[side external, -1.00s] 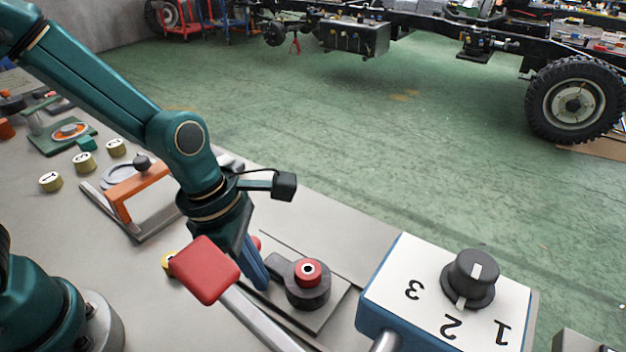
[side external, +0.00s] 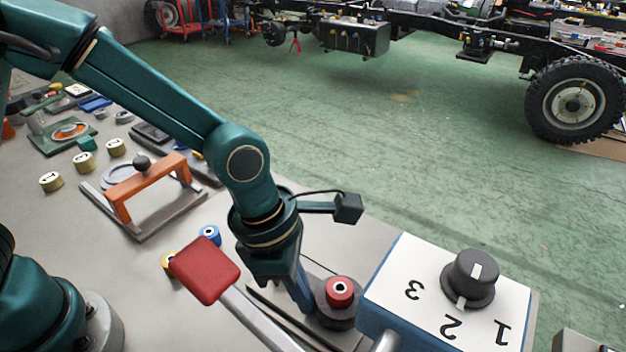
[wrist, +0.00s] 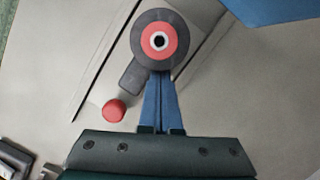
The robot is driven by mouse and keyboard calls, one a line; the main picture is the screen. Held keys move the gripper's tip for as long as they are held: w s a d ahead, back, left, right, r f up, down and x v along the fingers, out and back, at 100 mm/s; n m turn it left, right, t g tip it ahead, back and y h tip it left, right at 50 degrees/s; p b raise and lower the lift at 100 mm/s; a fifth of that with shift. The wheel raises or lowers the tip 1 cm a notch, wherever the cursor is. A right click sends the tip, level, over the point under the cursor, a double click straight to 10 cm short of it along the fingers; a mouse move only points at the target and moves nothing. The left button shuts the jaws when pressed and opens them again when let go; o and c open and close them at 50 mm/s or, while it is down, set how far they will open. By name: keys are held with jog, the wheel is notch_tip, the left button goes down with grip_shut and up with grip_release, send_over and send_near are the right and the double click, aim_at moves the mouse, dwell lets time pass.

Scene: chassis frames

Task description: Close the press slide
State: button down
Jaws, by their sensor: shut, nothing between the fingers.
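The press slide appears to be the dark round block with a red ring on top (side external: 340,292), on a flat grooved plate. In the wrist view the same block (wrist: 140,45) has a dark arm reaching down-left towards a red knob (wrist: 115,110). My gripper (side external: 307,306) is shut and empty, pointing down right beside the block. In the wrist view its blue fingers (wrist: 160,78) come together at the block's near edge and seem to touch it. The red knob is hidden in the side view.
A white panel with a black dial (side external: 470,278) stands close on the right. A red paddle on a metal rod (side external: 205,270) is in the foreground. An orange bridge handle (side external: 150,185) on rails, a blue ring piece (side external: 209,236) and several numbered yellow cylinders (side external: 84,162) lie left.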

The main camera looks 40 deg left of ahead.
aim_at(328, 312)
jog(key=shift+d, duration=1.8)
jog(key=v, duration=0.5)
jog(key=shift+a+r+h, duration=0.6)
jog(key=shift+a+r, duration=1.1)
jog(key=shift+r, duration=2.95)
jog(key=shift+t, duration=0.4)
jog(key=x, duration=0.5)
jog(key=s+a+x, duration=0.1)
jog(key=x, duration=0.8)
jog(key=shift+s+a+f, duration=0.15)
jog(key=shift+f, duration=0.5)
